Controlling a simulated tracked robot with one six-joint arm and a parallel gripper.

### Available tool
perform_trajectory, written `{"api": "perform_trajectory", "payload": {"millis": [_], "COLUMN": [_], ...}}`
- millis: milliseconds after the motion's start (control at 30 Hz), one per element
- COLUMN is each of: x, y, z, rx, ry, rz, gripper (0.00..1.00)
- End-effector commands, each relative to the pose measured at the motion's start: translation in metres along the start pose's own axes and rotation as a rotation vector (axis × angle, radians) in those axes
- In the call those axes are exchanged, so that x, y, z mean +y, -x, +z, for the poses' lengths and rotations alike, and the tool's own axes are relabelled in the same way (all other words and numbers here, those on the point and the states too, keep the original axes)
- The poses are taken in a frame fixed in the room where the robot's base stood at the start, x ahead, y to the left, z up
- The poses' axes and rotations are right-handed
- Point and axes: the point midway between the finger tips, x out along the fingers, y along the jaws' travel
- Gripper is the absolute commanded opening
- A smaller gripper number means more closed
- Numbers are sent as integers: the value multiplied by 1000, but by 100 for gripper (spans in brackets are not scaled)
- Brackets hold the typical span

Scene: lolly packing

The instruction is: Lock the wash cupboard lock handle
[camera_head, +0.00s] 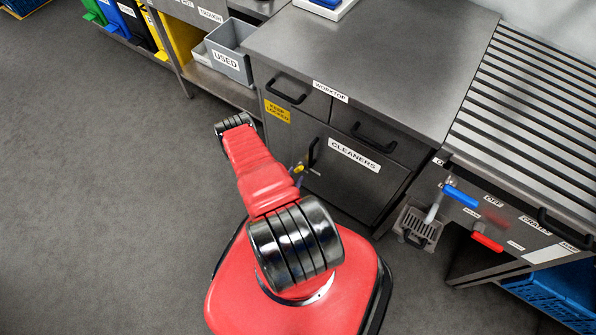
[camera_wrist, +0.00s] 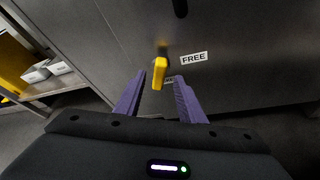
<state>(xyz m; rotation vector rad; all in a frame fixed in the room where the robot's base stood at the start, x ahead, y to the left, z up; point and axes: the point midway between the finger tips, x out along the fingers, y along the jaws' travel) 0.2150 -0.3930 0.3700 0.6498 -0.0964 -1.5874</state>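The wash cupboard (camera_head: 345,188) is a grey metal cabinet with a door labelled CLEANERS; the door looks closed. Its yellow lock handle (camera_head: 299,168) is at the door's left side. In the wrist view the lock handle (camera_wrist: 160,73) points down from a dark pivot, with a FREE label to the pivot's right. A second label below it is mostly hidden. My gripper (camera_wrist: 159,77) is open, its two purple fingers on either side of the handle's lower end. I cannot tell whether either touches it. In the head view my arm hides most of the gripper.
A black door pull (camera_head: 313,151) is just above the lock handle. A yellow KEEP LOCKED sign (camera_head: 277,111) is at the upper left. The slatted table (camera_head: 530,120) with blue and red valve levers stands right. A USED bin (camera_head: 231,52) sits left. The left floor is clear.

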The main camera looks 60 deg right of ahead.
Motion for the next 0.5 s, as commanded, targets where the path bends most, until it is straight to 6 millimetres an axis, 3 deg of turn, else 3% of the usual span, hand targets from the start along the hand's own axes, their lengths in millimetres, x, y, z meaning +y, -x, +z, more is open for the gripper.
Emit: {"api": "perform_trajectory", "payload": {"millis": [233, 500], "x": [-1, 0], "y": [-27, -40], "z": [1, 1], "rx": [-2, -1], "ry": [-3, -1], "rz": [-2, 0], "gripper": [36, 36]}}
